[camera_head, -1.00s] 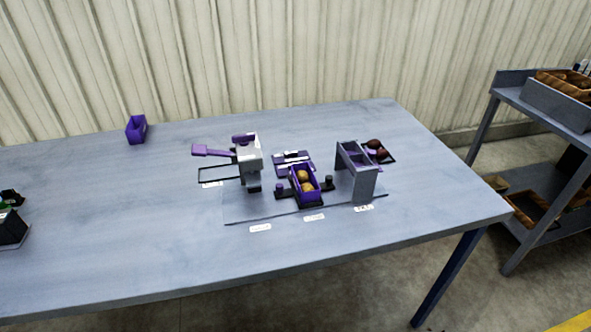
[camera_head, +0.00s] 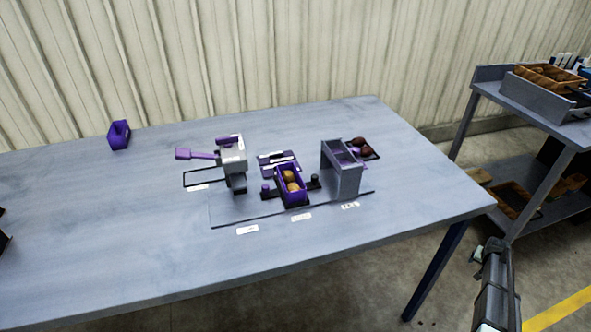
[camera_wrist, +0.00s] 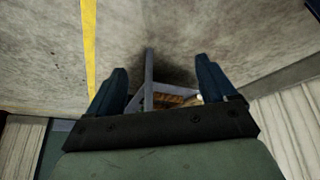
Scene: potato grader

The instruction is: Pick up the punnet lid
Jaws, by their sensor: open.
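A purple punnet (camera_head: 281,183) holding potatoes (camera_head: 292,181) sits on a dark holder at the middle of the grader's base plate. Behind it lies a flat purple piece with pale strips (camera_head: 277,160); it may be the punnet lid, but it is too small to be certain. My gripper (camera_wrist: 163,80) is open and empty in the wrist view, its two dark fingers apart over the floor and shelf legs. In the head view my arm shows at the lower right, off the table's right end and far from the punnet.
Dark potatoes (camera_head: 361,144) lie behind the frame. An empty purple box (camera_head: 119,135) stands back left. A shelf rack (camera_head: 540,105) stands right. The table's (camera_head: 120,230) left half is mostly clear.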

